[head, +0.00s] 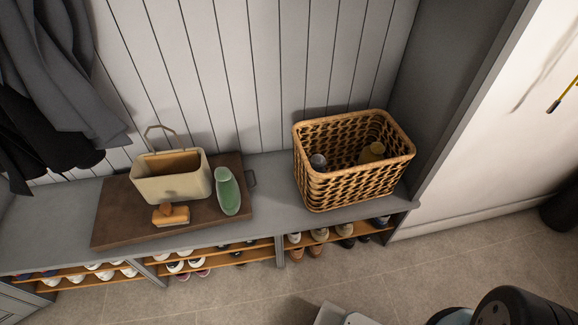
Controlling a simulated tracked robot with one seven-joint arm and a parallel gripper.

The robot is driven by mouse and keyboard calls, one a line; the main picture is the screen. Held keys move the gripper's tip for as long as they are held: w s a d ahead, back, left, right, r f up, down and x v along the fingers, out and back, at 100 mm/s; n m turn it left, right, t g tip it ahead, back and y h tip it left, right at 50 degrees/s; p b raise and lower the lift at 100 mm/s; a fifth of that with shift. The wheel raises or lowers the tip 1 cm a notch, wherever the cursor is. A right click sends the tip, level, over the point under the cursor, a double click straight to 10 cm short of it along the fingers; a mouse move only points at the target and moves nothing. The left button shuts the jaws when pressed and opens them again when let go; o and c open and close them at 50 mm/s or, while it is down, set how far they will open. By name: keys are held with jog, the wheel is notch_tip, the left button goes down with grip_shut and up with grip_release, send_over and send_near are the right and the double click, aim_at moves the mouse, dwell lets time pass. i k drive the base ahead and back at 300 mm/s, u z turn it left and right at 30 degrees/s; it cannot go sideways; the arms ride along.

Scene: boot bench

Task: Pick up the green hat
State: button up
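No plainly hat-shaped green thing shows. The only clearly green thing is a smooth, elongated, bottle-like object (228,192) on the right part of a dark brown tray (112,222) on the bench. It stands just right of a beige bin (172,187) with a raised handle. An orange-brown brush-like object (170,215) is in front of the bin. My gripper is not in view; dark and pale parts at the bottom right look like my own arm, and no fingers show.
A woven basket (352,185) stands on the right of the grey bench (272,180), with a grey and a yellowish item inside. Dark coats (60,80) hang at the left. Shoes (180,265) fill shelves below. A side panel bounds the right.

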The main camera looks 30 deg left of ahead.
aim_at(229, 193)
jog(key=u, duration=1.55)
jog(key=k, duration=0.5)
jog(key=z, duration=0.1)
jog(key=i, duration=0.5)
jog(key=z, duration=0.15)
